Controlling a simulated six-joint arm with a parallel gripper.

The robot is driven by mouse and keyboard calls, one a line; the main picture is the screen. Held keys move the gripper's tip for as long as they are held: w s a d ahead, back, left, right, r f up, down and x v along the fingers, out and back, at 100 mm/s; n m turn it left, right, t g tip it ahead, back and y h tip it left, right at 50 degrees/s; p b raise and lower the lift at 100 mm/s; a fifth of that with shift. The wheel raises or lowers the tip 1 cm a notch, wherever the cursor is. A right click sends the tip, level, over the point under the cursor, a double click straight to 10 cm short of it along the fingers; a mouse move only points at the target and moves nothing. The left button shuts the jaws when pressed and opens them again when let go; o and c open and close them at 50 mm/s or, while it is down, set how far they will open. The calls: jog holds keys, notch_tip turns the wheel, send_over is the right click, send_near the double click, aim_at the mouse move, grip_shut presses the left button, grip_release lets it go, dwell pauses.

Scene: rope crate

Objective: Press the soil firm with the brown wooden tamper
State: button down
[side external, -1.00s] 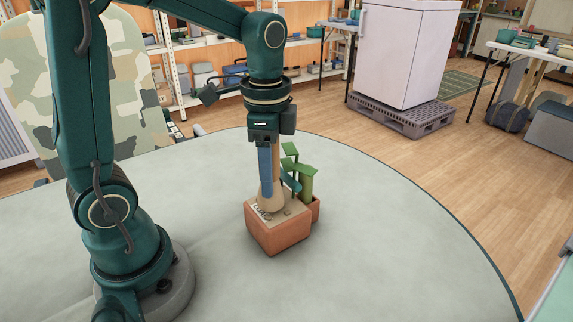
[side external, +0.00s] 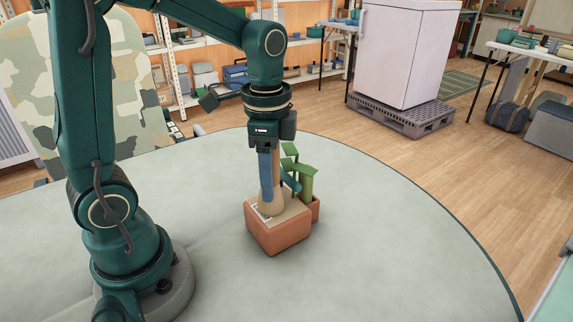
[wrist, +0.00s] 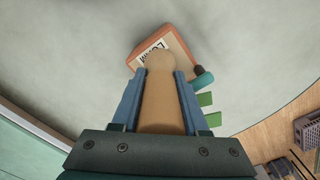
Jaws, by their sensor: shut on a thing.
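The tan-brown wooden tamper (side external: 277,178) is upright in my gripper (side external: 271,193), which is shut on it; it also shows in the wrist view (wrist: 161,108) between the two blue fingers. The terracotta box (side external: 277,237) stands on the round table, below my gripper. The tamper's rounded foot is over the pale brown soil (side external: 291,213) and appears to touch it; the exact contact is hidden. A white label with dark letters (wrist: 152,52) shows at the box in the wrist view, partly covered by the tamper.
Green blocky shapes (side external: 306,180) and a teal cylinder (wrist: 203,80) are close beside the box, to the right of the tamper. Shelves and a white fridge (side external: 405,50) stand well behind.

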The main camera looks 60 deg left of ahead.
dwell(0.3)
jog(key=shift+r, duration=3.5)
